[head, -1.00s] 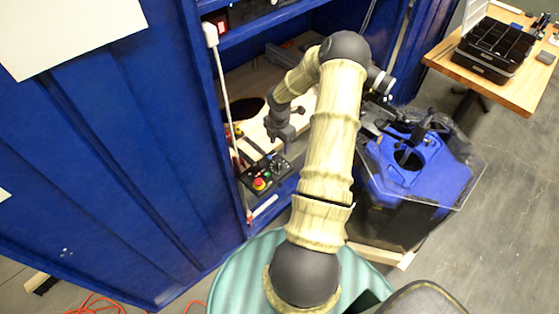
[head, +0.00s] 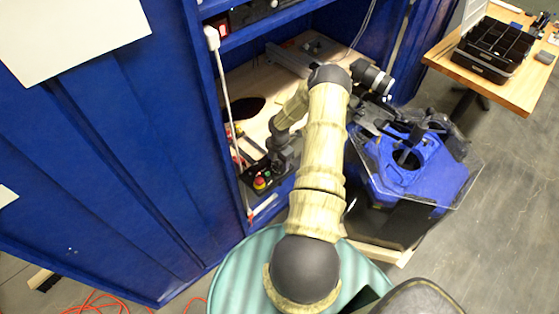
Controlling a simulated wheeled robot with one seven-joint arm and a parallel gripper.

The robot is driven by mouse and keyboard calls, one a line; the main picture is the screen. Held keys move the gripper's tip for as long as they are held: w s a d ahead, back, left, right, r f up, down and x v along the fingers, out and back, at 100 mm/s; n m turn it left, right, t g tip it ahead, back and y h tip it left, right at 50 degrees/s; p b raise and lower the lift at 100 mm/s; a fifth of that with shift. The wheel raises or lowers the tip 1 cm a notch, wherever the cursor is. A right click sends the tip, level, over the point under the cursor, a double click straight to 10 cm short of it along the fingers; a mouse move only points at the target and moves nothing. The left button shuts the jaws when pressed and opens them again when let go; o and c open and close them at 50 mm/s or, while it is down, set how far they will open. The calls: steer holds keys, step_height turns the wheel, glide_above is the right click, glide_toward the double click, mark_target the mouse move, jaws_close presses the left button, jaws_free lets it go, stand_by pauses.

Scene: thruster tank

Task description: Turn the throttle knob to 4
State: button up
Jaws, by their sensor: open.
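A small black control box (head: 252,192) sits at the front edge of the wooden shelf inside the blue cabinet. A red emergency button with a yellow collar (head: 260,183) is on its left part. My gripper (head: 279,162) is open and points down over the right part of the box. It is dark against dark, so its fingers are hard to make out. The throttle knob and its scale cannot be made out; my gripper covers that part of the box. Whether the fingers touch the knob cannot be told.
The cabinet's blue wall (head: 110,150) is close on the left, with a white cable (head: 222,90) hanging at the opening. A blue and black tank unit with a clear cover (head: 425,180) stands right of my arm. A wooden table (head: 520,85) holds a black organizer (head: 490,50).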

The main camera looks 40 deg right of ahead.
steer(key=c, duration=1)
